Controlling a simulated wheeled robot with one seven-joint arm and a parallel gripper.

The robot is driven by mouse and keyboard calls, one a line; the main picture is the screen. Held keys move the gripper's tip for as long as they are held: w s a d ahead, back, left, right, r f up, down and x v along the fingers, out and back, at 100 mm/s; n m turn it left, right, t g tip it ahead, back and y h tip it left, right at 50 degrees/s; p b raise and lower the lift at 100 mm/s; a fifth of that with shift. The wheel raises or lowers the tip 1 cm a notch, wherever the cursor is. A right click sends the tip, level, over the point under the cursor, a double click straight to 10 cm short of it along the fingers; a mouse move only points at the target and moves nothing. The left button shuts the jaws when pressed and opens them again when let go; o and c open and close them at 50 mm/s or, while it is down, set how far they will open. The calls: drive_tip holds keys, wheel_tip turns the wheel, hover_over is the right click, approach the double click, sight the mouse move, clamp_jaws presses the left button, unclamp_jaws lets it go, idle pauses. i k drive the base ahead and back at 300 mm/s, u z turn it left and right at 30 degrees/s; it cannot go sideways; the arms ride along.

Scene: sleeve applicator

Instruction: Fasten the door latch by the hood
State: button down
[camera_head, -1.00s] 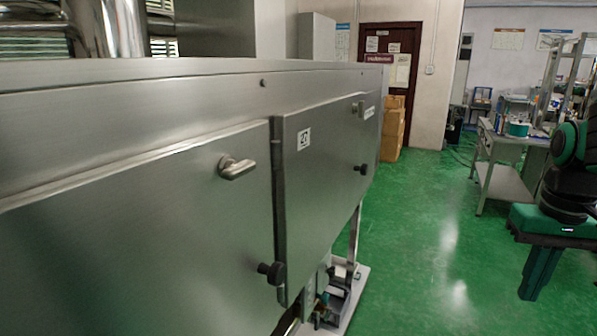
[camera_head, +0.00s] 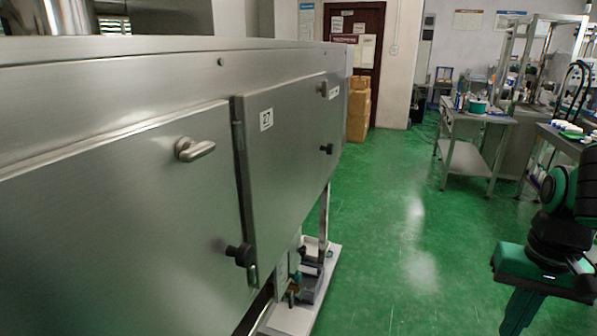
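The steel machine housing (camera_head: 110,125) fills the left of the head view. Its near door (camera_head: 110,230) carries a lever latch (camera_head: 195,149) pointing right and a black knob (camera_head: 240,255) low at its right edge. The farther door (camera_head: 285,150), labelled 27, stands slightly proud, its left edge showing. It has a small latch (camera_head: 322,89) near its upper right corner and a black knob (camera_head: 327,149) below that. I cannot tell which latch is by the hood. My green and black arm shows at the lower right; my gripper is out of view.
A pale base plate (camera_head: 290,318) with small parts sticks out below the farther door. Green floor (camera_head: 385,240) is clear to the right of the machine. Cardboard boxes (camera_head: 358,110) stand by the brown door (camera_head: 368,25). Steel workbenches (camera_head: 470,165) stand at the right.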

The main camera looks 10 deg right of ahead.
sight(322, 88)
drive_tip(key=k, duration=1.3)
drive_tip(key=z, duration=0.25)
drive_tip(key=i, duration=1.8)
drive_tip(key=u, duration=0.5)
